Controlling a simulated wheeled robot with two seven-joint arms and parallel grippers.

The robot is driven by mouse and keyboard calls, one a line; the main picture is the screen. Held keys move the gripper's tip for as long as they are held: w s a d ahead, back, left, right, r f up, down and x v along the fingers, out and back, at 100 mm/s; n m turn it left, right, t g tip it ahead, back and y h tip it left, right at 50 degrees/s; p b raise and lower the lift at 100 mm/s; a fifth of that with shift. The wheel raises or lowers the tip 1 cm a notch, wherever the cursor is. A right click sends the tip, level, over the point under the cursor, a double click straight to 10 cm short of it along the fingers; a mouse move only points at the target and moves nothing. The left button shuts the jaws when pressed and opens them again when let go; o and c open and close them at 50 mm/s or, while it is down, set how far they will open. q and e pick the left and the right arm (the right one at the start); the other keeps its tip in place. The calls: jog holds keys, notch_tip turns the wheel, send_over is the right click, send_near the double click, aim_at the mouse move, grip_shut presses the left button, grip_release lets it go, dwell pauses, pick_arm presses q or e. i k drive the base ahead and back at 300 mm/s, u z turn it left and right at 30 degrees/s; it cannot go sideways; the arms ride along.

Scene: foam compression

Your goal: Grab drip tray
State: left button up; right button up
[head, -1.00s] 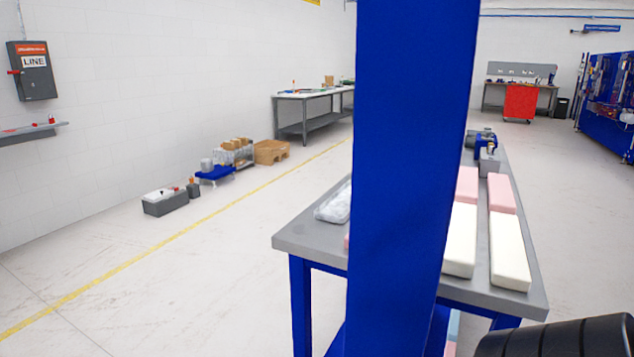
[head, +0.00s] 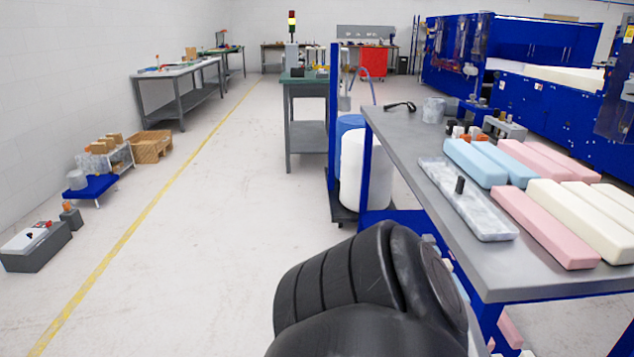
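A shallow, mottled grey metal tray (head: 488,222), which looks like the drip tray, lies flat near the left edge of the grey-topped workbench (head: 420,136). A small dark upright piece (head: 460,185) stands at the tray. Neither of my grippers shows in the head view. A thick black ribbed link of my own arm fills the bottom middle, left of the bench and apart from the tray.
A pink foam block (head: 545,228) lies close to the tray's right side, with blue (head: 475,163) and cream blocks beyond. White and blue drums (head: 366,170) stand behind the bench's left side. The floor left of the bench is open.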

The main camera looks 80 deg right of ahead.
aim_at(487, 223)
jog(key=i, duration=0.25)
jog(key=z, duration=2.95)
jog(key=i, duration=0.25)
jog(key=u, duration=0.05)
